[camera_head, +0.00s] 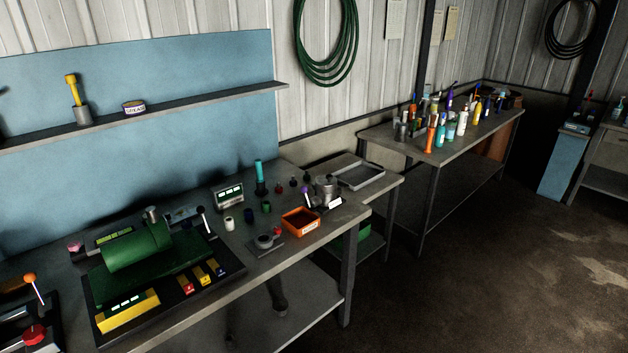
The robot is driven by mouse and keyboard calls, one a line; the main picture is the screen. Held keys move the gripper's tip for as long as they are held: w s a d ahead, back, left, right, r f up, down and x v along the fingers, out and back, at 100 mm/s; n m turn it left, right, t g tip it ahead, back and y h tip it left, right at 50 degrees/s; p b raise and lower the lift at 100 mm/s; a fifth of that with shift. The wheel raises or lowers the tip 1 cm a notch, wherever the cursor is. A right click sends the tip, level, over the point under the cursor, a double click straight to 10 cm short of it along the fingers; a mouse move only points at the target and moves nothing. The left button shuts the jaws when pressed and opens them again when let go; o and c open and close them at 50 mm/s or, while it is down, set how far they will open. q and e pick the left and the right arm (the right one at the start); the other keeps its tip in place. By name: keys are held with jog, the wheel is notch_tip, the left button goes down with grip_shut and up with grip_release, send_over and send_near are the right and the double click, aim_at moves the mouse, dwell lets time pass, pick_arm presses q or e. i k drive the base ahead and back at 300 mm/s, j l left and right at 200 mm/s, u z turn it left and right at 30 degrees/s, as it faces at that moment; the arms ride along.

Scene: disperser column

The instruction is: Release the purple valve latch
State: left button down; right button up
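A small lever with a purple tip (305,189) stands at the left side of a grey metal valve-like body (327,189), near the right end of the main workbench (318,239). It is small in the view, and I cannot tell whether it is latched. A pinkish knob (73,246) shows at the left end of the green machine (138,246). Neither of my grippers shows in the view.
An orange open box (300,221) and a small round metal fixture (265,242) sit in front of the valve body. A turquoise cylinder (259,172) stands behind. A second bench (448,149) with several bottles is farther right. The floor (480,270) at right is clear.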

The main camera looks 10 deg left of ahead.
aim_at(304, 190)
jog(key=i+j+z, duration=0.3)
jog(key=i+j, duration=0.15)
jog(key=i, duration=0.2)
jog(key=i+j+z, duration=0.3)
jog(key=i+j, duration=0.25)
jog(key=j, duration=0.1)
